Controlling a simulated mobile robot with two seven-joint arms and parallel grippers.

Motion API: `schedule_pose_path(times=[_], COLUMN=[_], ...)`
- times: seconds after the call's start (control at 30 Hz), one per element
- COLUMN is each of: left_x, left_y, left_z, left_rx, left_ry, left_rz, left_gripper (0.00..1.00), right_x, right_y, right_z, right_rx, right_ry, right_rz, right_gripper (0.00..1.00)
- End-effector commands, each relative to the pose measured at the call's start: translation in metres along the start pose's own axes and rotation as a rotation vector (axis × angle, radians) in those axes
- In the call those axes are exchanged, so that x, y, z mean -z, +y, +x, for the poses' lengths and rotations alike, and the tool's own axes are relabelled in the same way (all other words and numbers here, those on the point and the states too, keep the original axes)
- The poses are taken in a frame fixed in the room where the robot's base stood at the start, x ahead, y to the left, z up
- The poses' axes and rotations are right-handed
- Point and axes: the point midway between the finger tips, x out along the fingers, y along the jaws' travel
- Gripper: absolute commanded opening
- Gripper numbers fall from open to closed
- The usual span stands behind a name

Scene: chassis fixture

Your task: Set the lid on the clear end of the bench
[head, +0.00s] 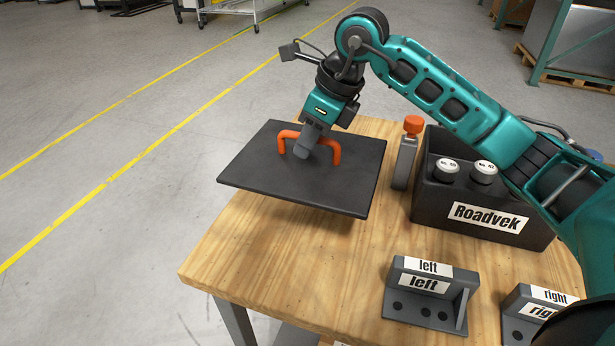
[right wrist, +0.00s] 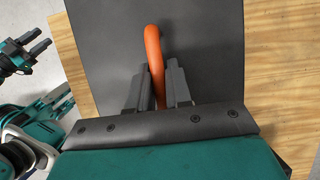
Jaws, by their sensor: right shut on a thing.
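The lid (head: 270,181) is a flat dark grey plate with an orange bar handle (head: 335,153). My right gripper (head: 303,150) is shut on the handle, and the right wrist view shows the handle (right wrist: 154,60) between its two fingers (right wrist: 158,88). The lid is level or nearly so over the left end of the wooden bench (head: 240,262), and its left part sticks out past the bench edge. A shadow lies beside it on the wood, and it looks a little above the top. My left gripper (right wrist: 30,53) shows at the left of the right wrist view, open and empty.
A dark chassis box (head: 478,214) marked Roadvek holds white-topped cylinders at the right. An orange-topped clamp (head: 405,155) stands beside it. Brackets marked left (head: 425,293) and right (head: 535,312) stand at the front. The bench's front left is bare.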

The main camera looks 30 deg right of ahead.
Motion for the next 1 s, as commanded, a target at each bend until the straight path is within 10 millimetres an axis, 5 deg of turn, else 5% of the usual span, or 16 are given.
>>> schedule_pose_path(times=[0.6,0.97,1.0], left_x=[0.004,0.001,0.002], left_y=[-0.001,0.000,0.000], left_z=[0.005,0.007,0.006], left_rx=[0.000,-0.001,-0.002], left_ry=[0.009,0.009,0.009], left_rz=[-0.002,-0.003,-0.003], left_gripper=[0.43,0.43,0.43], right_x=[0.029,0.030,0.030], right_y=[0.000,-0.001,0.000], right_z=[0.069,0.073,0.073], right_rx=[-0.001,0.002,0.001], right_ry=[-0.002,-0.003,-0.001], right_rz=[0.000,-0.001,-0.001], right_gripper=[0.00,0.00,0.21])
